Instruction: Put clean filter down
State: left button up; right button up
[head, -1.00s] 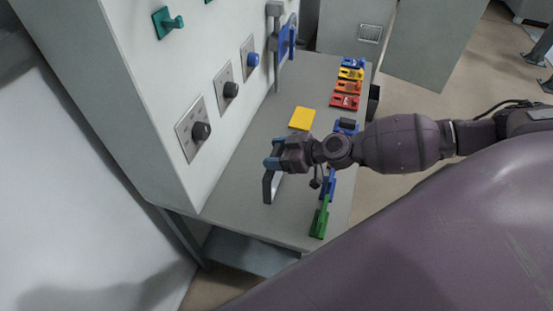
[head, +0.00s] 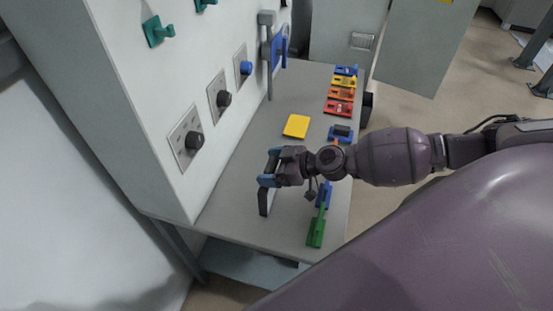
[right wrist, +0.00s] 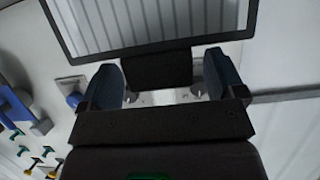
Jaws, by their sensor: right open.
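The clean filter (right wrist: 155,20), a pleated pale panel in a black frame, fills the top of the right wrist view. Its dark tab (right wrist: 157,68) lies between my right fingers. In the head view the filter (head: 264,203) shows nearly edge-on as a dark strip at the near part of the grey table (head: 240,215). I cannot tell whether its lower edge touches the table. My right gripper (head: 268,167) is open around the tab, with gaps beside it in the right wrist view (right wrist: 165,85). My left gripper is out of view.
A yellow pad (head: 296,126) lies behind the gripper. Several coloured blocks (head: 341,93) line the table's right edge, with a green piece (head: 316,232) nearest. A wall panel with black knobs (head: 193,141) and a blue handle (head: 279,50) rises on the left.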

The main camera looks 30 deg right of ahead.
jog(key=shift+r, duration=0.2)
jog(key=shift+s+d, duration=0.25)
jog(key=shift+d, duration=0.05)
jog(key=b+v, duration=0.3)
jog(key=v, duration=0.8)
jog(key=shift+b, duration=0.35)
jog(key=shift+s+r, duration=0.1)
jog(key=shift+s, duration=0.05)
jog(key=shift+s, duration=0.1)
